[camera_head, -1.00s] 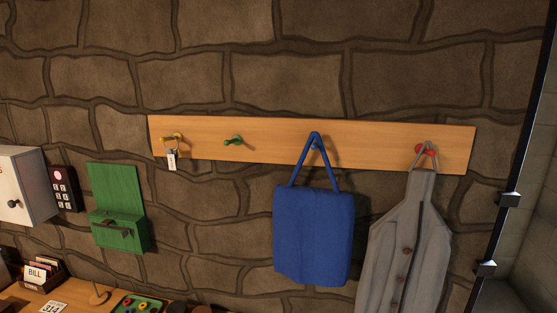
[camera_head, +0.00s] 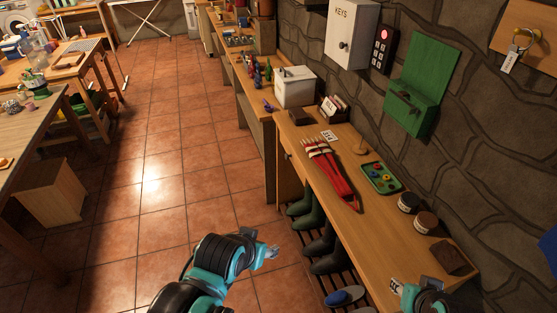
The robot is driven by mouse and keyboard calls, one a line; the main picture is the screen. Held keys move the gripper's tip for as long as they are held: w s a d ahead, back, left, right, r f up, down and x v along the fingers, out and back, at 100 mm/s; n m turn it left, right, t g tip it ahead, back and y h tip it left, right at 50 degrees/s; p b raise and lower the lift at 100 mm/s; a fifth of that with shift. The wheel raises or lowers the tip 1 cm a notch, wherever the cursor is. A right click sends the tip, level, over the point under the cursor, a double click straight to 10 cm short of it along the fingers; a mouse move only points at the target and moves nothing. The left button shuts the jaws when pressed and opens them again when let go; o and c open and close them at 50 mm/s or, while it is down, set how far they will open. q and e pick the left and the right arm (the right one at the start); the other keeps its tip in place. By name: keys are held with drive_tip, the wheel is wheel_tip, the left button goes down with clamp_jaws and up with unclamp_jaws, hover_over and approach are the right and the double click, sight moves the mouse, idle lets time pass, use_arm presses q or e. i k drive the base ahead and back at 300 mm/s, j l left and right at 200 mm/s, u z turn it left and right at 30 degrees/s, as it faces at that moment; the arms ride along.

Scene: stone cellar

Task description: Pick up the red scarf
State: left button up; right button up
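A long red scarf (camera_head: 339,179) with pale bands near its far end lies along the wooden bench on the right, narrowing toward its near end. My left gripper (camera_head: 270,252) is in the lower middle, over the tiled floor, left of the bench and apart from the scarf. It is small and I cannot tell whether its fingers are open. My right gripper (camera_head: 413,290) is at the bottom right edge, by the near part of the bench. It is partly cut off, and its finger state is unclear.
On the bench (camera_head: 352,215), a green tray (camera_head: 381,178) with coloured pieces is right of the scarf, and two jars (camera_head: 417,212) stand nearer. Boots (camera_head: 308,212) stand under the bench. A green wall box (camera_head: 412,98) hangs above. The tiled floor is open at left.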

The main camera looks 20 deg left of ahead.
sight(319, 152)
drive_tip(key=u, duration=0.2)
drive_tip(key=i+j+z, duration=0.1)
drive_tip(key=z, duration=0.35)
drive_tip(key=i+j+z, duration=0.1)
drive_tip(key=z, duration=0.4)
drive_tip(key=j+z, duration=0.25)
drive_tip(key=z, duration=0.2)
drive_tip(key=i+j+z, duration=0.25)
drive_tip(key=j, duration=0.75)
drive_tip(key=j+z, duration=0.25)
drive_tip(key=j, duration=0.7)
